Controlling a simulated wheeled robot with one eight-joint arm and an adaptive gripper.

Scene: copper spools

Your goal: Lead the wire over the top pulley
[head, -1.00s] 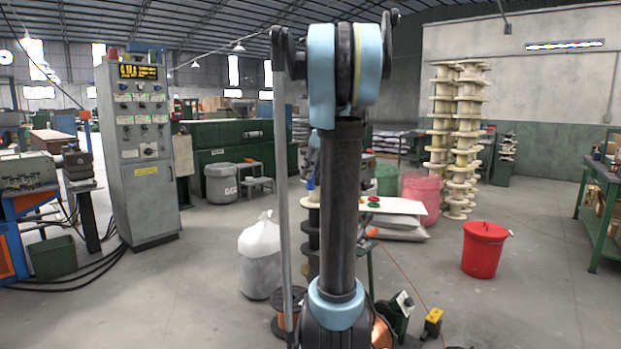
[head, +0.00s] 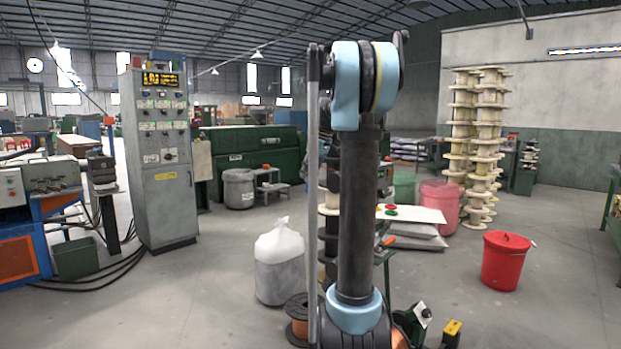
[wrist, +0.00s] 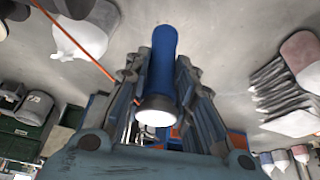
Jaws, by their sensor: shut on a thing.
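In the wrist view my gripper (wrist: 156,85) is shut on a blue cylinder (wrist: 162,50) with a dark collar and a pale round end. An orange wire (wrist: 78,42) slants down from the upper left toward the gripper; where it ends at the cylinder is hidden. In the head view my upright arm fills the middle and hides the gripper. An orange-copper spool (head: 298,318) stands low, left of the arm. I cannot make out the top pulley in either view.
A grey control cabinet (head: 158,160) stands at the left, with cables on the floor. A white sack (head: 279,262) stands left of my arm. A red bucket (head: 505,262) and stacked cream spools (head: 476,145) are at the right. The floor between the arm and bucket is mostly clear.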

